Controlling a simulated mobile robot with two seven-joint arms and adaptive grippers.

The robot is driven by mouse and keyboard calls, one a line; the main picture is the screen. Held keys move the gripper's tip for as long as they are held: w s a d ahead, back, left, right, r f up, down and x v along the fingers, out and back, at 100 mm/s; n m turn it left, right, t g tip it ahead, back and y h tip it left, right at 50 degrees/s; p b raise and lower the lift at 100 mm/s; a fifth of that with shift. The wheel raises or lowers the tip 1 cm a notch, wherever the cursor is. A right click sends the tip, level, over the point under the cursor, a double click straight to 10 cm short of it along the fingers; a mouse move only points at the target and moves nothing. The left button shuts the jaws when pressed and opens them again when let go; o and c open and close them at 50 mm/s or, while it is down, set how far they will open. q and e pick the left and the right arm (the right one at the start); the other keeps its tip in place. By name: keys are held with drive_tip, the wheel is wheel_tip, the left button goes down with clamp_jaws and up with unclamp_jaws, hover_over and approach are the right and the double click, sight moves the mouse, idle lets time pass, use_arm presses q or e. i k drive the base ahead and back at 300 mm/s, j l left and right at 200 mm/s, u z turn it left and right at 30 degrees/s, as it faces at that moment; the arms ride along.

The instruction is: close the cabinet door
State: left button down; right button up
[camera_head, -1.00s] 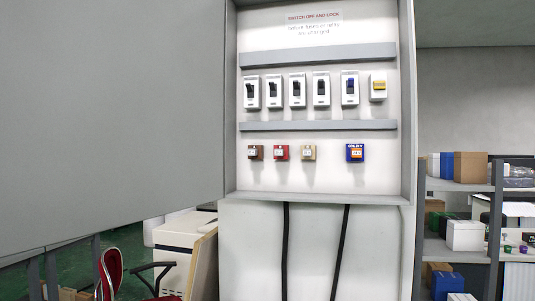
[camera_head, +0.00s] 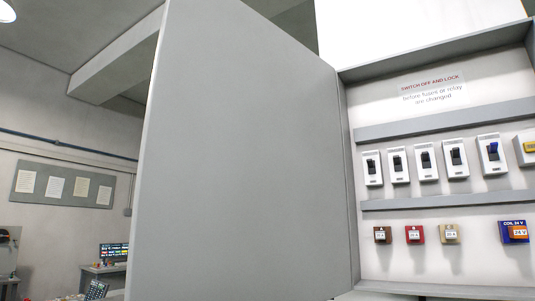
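The cabinet (camera_head: 436,72) is on the right, with its inside showing. Its grey door (camera_head: 245,160) stands wide open, hinged on the cabinet's left side and swung out to the left. Inside are a row of white switches (camera_head: 425,162) and a lower row of small coloured blocks, among them a red one (camera_head: 415,234) and a blue one (camera_head: 513,231). A warning label (camera_head: 431,88) is above them. The door's lower edge is out of the picture. Neither of my grippers is in view.
A grey notice board (camera_head: 62,184) with several papers hangs on the far left wall. Below it a lit screen (camera_head: 113,251) stands on a desk. The space left of the door looks open.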

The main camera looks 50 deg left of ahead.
sight(240, 194)
drive_tip(key=j+z, duration=0.1)
drive_tip(key=j, duration=0.45)
drive_tip(key=k+j, duration=0.15)
drive_tip(key=j, duration=0.35)
drive_tip(key=j+z, duration=0.15)
drive_tip(key=j, duration=0.4)
drive_tip(key=k+j, duration=0.15)
drive_tip(key=j, duration=0.35)
drive_tip(key=i+j+z, duration=0.1)
drive_tip(key=j, duration=0.3)
drive_tip(key=j+z, duration=0.1)
drive_tip(key=j, duration=0.3)
drive_tip(key=i, duration=0.2)
